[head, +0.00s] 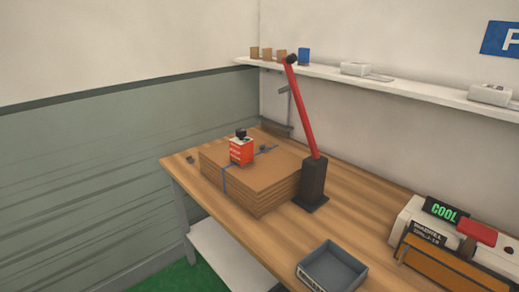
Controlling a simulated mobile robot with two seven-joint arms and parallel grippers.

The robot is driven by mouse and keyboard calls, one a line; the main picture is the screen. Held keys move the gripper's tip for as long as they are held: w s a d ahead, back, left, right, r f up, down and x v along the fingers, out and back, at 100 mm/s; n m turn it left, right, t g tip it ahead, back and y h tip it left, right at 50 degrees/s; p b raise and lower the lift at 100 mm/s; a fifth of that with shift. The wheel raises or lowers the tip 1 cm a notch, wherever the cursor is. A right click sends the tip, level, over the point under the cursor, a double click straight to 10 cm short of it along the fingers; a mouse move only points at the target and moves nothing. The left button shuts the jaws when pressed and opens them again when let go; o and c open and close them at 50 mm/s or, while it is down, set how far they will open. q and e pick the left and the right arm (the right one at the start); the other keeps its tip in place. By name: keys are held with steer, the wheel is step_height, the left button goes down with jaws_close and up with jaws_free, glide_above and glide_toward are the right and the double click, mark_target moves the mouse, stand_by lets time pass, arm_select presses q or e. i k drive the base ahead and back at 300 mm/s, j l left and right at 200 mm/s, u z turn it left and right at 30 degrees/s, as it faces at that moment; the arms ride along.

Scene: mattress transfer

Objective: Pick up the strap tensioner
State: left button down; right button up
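A small orange-red box (241,153) with white marks and a black piece on top sits on the stack. A small dark piece (263,147) lies by the strap. A long red lever (303,115) with a black end leans up from an upright black block (314,178) beside the stack. I cannot tell for certain which of these is the strap tensioner. Neither of my grippers is in view.
An open grey tray (313,249) stands near the table's front edge. A white machine (408,223) with a green "COOL" sign (441,210) and a red handle (477,232) is at the right. A wall shelf (420,92) holds small boxes. The table between stack and machine is mostly clear.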

mark_target(242, 151)
steer(key=i+j+z, duration=0.15)
steer(key=z, duration=0.35)
steer(key=i+j+z, duration=0.15)
steer(key=j+z, duration=0.2)
steer(key=z, duration=0.15)
steer(key=i+j+z, duration=0.2)
steer(key=j, duration=0.25)
steer(key=j+z, duration=0.2)
steer(key=j, duration=0.25)
steer(key=i+j+z, duration=0.1)
steer(key=j, duration=2.15)
steer(key=k, duration=0.45)
steer(key=i, duration=0.5)
steer(key=z, duration=0.05)
